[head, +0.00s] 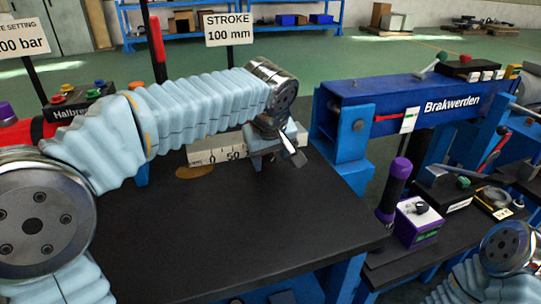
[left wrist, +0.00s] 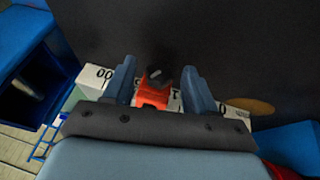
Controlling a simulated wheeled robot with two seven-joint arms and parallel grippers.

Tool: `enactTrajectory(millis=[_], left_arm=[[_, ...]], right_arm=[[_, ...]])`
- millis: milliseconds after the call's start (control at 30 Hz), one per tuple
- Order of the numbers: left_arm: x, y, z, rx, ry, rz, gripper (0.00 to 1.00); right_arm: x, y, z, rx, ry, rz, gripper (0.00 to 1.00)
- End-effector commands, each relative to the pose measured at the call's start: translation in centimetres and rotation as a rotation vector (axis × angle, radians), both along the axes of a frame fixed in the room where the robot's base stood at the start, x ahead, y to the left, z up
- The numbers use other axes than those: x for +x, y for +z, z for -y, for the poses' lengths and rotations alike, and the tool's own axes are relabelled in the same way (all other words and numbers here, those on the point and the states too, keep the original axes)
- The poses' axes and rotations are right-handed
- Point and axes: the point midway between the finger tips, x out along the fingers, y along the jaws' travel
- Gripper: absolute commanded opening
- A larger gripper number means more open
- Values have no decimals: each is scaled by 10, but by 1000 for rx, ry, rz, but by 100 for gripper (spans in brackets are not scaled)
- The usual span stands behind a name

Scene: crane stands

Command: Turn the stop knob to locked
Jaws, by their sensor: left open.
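The stop knob (left wrist: 157,76) is small and black with a pale mark on top, and shows in the left wrist view. It sits on an orange-red stop block (left wrist: 152,97) on a white scale rail (left wrist: 92,78) with black numbers. The rail (head: 205,156) also shows in the head view, at the back of the black bench; there my gripper hides the knob. My left gripper (head: 279,154) is open over the rail. In the wrist view its blue fingers (left wrist: 161,82) stand on either side of the knob, apart from it. My right gripper is out of view.
The black bench top (head: 230,235) is clear in front of the rail. A blue beam (head: 375,97) labelled Brakwerden stands right of it. A purple box (head: 418,222) with a black knob and a purple-ended handle (head: 395,185) stand at right. A stroke sign (head: 229,30) rises behind.

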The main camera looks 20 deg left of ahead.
Motion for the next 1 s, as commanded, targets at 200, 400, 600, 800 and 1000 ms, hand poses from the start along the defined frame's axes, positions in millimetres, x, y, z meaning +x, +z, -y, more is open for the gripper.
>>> enactTrajectory(millis=[200, 400, 600, 800, 1000], left_arm=[[0, 0, 0, 0, 0, 0, 50], [0, 0, 0, 0, 0, 0, 20], [0, 1, 0, 0, 0, 0, 0], [0, 1, 1, 25, 1, -17, 0], [2, 1, 4, 109, -2, -74, 0]], right_arm=[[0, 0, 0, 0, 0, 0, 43], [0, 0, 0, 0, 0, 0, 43], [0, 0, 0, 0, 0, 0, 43], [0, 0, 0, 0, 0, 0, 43], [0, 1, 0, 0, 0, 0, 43]])
